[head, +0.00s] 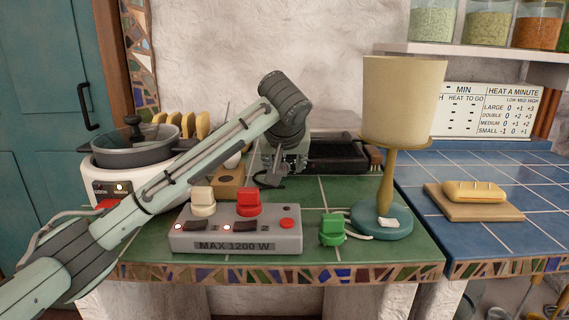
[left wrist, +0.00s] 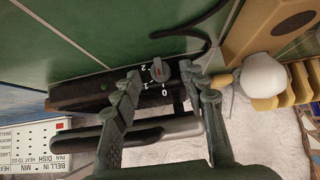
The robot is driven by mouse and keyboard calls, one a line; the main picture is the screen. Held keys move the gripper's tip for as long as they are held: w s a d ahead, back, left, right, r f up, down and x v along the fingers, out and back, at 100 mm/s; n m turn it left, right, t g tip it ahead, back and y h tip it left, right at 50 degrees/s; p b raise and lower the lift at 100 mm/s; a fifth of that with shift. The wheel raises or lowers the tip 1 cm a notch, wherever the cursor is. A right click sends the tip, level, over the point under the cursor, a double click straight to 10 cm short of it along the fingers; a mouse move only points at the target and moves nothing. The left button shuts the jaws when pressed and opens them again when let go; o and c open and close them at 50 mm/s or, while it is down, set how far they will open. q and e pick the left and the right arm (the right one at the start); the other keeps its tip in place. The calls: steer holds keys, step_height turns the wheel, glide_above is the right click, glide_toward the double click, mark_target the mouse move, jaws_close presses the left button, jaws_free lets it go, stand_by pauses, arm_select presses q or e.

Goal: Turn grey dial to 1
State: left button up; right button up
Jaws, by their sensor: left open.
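The grey dial (left wrist: 159,71) is on the end of a black appliance in the left wrist view, with a small red mark on its face. White figures 2, 1 and 0 stand around it; I cannot tell surely which the dial points to. My left gripper (left wrist: 161,82) is open, with one finger on each side of the dial; contact is not clear. In the head view the left gripper (head: 268,180) is low at the left end of the black appliance (head: 343,153) and hides the dial. My right gripper is not in view.
A grey power strip (head: 235,240) with white and red plugs lies in front. A green plug (head: 332,229) and a lamp (head: 386,205) stand to the right. A white cooker (head: 125,188) is at left. A wooden block (left wrist: 270,25) and white-topped item (left wrist: 263,75) are near the gripper.

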arm_select(q)
steer(key=shift+w+f, duration=0.4)
steer(key=shift+w, duration=0.05)
steer(key=shift+c, duration=0.2)
jaws_close()
steer(key=shift+d+m+y, duration=0.25)
steer(key=shift+m+y, duration=0.05)
steer(key=shift+y, duration=0.2)
steer(key=shift+d+m+y, duration=0.1)
steer(key=shift+m+y, duration=0.5)
steer(key=shift+y, duration=0.6)
steer(key=shift+o, duration=0.2)
jaws_free()
